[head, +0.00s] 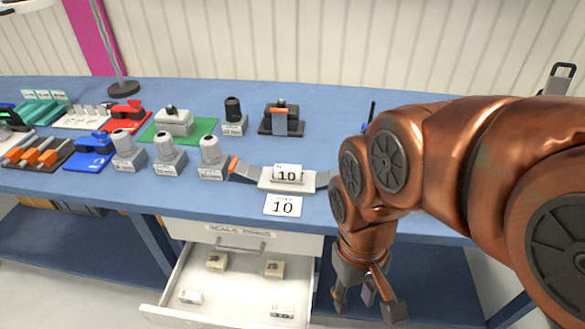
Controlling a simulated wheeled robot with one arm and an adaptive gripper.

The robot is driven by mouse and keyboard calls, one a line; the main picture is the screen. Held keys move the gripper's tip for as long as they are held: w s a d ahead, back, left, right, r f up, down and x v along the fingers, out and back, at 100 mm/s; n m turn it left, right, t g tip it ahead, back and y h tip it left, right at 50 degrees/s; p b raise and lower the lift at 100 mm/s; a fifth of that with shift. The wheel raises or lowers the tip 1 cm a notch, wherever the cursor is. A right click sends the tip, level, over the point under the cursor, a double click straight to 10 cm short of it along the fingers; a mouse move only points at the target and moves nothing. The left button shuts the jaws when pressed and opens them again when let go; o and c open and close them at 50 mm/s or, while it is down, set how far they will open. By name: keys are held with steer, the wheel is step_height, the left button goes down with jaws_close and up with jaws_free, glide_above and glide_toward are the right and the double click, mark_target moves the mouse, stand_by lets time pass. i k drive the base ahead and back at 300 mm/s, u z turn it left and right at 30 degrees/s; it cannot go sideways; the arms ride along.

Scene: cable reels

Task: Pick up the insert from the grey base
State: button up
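Several small grey bases stand on the blue workbench, and I cannot tell which one is meant. My gripper (367,300) hangs at the lower right, in front of the bench edge and right of the drawer. Its fingers are spread and nothing shows between them.
An open white drawer (235,300) with several small blocks juts out below the bench. A plate marked 10 (287,177) lies near the front edge. Blue, red and green fixtures crowd the left, and a lamp base (123,88) stands behind. My arm hides the bench's right part.

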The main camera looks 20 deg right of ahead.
mark_target(285, 172)
steer(key=u, duration=1.45)
steer(key=k, duration=0.7)
steer(key=z, duration=0.3)
